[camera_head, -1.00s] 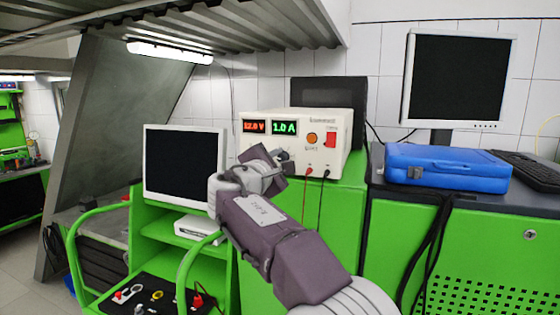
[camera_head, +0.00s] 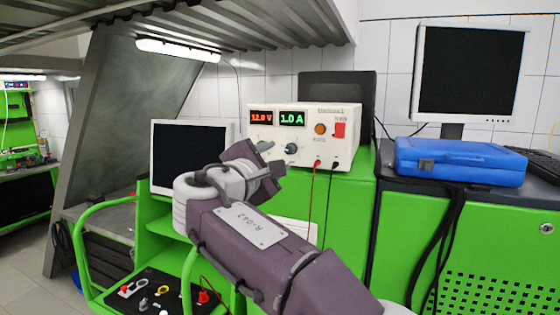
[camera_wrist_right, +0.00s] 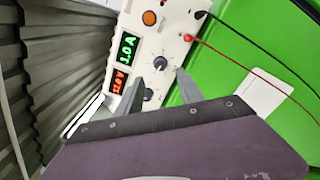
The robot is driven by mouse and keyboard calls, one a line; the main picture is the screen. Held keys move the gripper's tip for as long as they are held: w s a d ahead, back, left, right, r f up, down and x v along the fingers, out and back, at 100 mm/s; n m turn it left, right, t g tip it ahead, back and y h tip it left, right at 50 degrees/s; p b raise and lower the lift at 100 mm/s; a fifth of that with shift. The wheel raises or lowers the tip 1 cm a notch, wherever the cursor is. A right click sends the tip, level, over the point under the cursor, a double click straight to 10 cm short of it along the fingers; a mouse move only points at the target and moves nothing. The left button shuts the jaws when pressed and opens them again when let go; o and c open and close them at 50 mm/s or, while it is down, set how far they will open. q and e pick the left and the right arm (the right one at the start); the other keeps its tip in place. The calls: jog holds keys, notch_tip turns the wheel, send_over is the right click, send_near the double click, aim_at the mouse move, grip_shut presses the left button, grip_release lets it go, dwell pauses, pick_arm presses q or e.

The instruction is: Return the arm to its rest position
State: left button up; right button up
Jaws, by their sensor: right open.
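My right arm crosses the lower middle of the head view, and its gripper (camera_head: 272,158) is in front of the power supply's lower left corner. In the right wrist view the two fingers of the right gripper (camera_wrist_right: 162,84) are apart with nothing between them. They point at the front panel of the white power supply (camera_head: 340,120), around one of its dark knobs (camera_wrist_right: 155,67) in the picture; I cannot tell the distance. The displays read 12.0 V and 1.0 A. My left gripper is not in view.
A grey monitor (camera_head: 190,145) stands to the left on the green cart. A blue case (camera_head: 460,160) and a larger monitor (camera_head: 470,75) are at the right. Red and black leads (camera_head: 312,205) hang from the supply. A slanted grey panel (camera_head: 125,110) is at the left.

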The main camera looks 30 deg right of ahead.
dwell(0.4)
jog(key=s+d+f+m+g+y, duration=0.1)
jog(key=s+d+f+g+y, duration=0.1)
jog(key=f, duration=0.9)
jog(key=s+d+f+g+y, duration=0.1)
jog(key=s+f+g+y, duration=0.15)
jog(key=f, duration=0.75)
jog(key=s+d+f+m+g+y, duration=0.1)
jog(key=d+f+g, duration=0.15)
jog(key=f, duration=0.85)
jog(key=s+a+f+m+g+y, duration=0.1)
jog(key=s+a+f+m+y, duration=0.3)
jog(key=f, duration=0.5)
jog(key=s+a+f+m+g+y, duration=0.2)
jog(key=s+a+f+m+y, duration=0.2)
jog(key=s+a+f+m, duration=0.5)
jog(key=shift+s+a+f+m, duration=0.3)
jog(key=shift+s+a+f, duration=0.4)
